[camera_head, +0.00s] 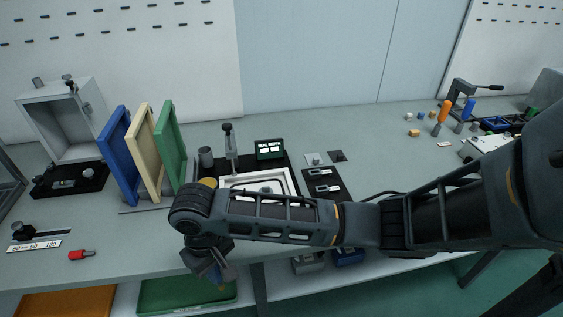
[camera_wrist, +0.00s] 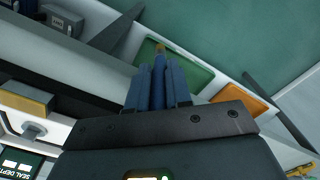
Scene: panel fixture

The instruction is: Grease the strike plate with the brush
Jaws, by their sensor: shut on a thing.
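My gripper (camera_wrist: 158,92) is shut on a slim brush (camera_wrist: 160,50), whose tan tip shows past the fingers in the wrist view. In the head view my gripper (camera_head: 212,268) hangs at the bench's front edge, pointing down, with the lower shelf beyond it. It is apart from the plates on the bench. Small plates with light slots lie on a dark mat (camera_head: 336,200), right of the white tray. I cannot tell which piece is the strike plate. My arm hides part of the bench.
Blue (camera_head: 117,150), cream (camera_head: 146,150) and green (camera_head: 170,142) panels stand upright at left, beside a grey box frame (camera_head: 90,117). A black SEAL DEPTH display (camera_head: 269,149) stands behind the white tray (camera_head: 291,181). Green (camera_head: 165,293) and orange (camera_head: 65,303) trays lie below the bench.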

